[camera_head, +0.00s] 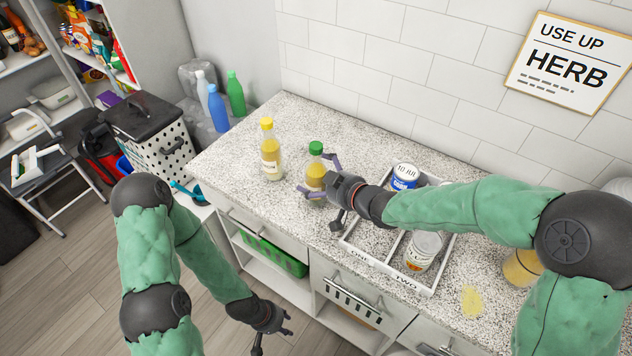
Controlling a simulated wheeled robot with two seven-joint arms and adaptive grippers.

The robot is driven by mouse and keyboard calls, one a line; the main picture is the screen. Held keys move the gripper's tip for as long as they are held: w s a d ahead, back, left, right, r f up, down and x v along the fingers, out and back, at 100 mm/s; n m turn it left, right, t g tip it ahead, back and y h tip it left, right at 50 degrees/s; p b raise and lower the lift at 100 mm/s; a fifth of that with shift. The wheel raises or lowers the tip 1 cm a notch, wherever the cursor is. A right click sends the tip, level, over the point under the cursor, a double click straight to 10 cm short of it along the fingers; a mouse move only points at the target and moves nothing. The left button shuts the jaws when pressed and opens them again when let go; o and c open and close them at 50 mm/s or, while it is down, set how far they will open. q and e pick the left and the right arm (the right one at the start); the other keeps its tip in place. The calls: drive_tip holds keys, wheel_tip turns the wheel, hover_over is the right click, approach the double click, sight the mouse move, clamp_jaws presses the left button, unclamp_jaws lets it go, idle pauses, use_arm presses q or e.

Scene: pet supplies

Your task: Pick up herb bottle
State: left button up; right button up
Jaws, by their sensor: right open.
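A bottle with a green cap (316,149) and yellowish contents stands upright on the speckled counter, left of a divided white tray. My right gripper (313,175) is open, with one finger on each side of this bottle; I cannot tell whether they touch it. A second upright bottle (271,158), with a yellow cap and pale yellow contents, stands to its left. Their labels are too small to read. My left gripper (282,325) hangs low in front of the cabinets, away from the bottles; its finger opening is unclear.
The divided white tray (352,245) holds cans, including a blue one (405,177) and a pale one (423,250). My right arm crosses above it. A wall sign (569,62) reads "USE UP HERB".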

drive_tip(key=c, duration=1.3)
drive_tip(key=shift+o, duration=0.2)
drive_tip(key=shift+r, duration=0.1)
drive_tip(key=shift+r, duration=0.1)
